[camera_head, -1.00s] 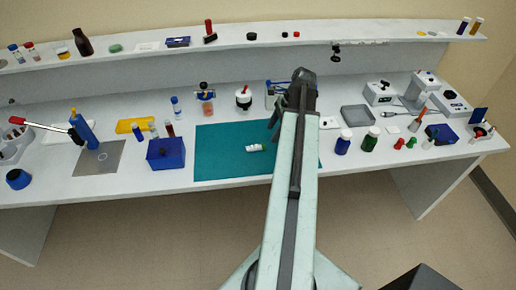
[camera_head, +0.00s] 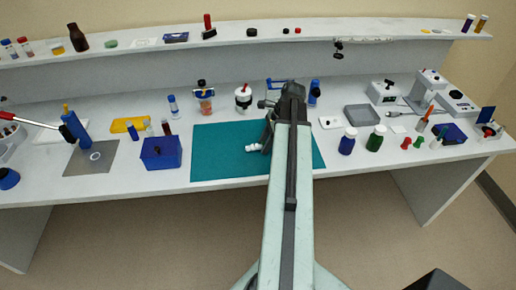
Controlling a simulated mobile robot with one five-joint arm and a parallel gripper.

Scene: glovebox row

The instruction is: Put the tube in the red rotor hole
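A small white tube-like piece (camera_head: 252,147) lies on the teal mat (camera_head: 215,165). It is too small to make out in detail, and its right end meets or is covered by my gripper. My gripper (camera_head: 267,138) points down at the mat, just right of the white piece. Its fingers are dark and partly hidden by my arm, so I cannot tell whether they are open or closed on it. A pale grey device (camera_head: 12,142), possibly the rotor, is cut off at the left edge. No red rotor hole shows.
A blue box (camera_head: 161,154) stands left of the mat. A blue bottle (camera_head: 347,142) and a green bottle (camera_head: 375,138) stand to its right. The mat's left part is clear.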

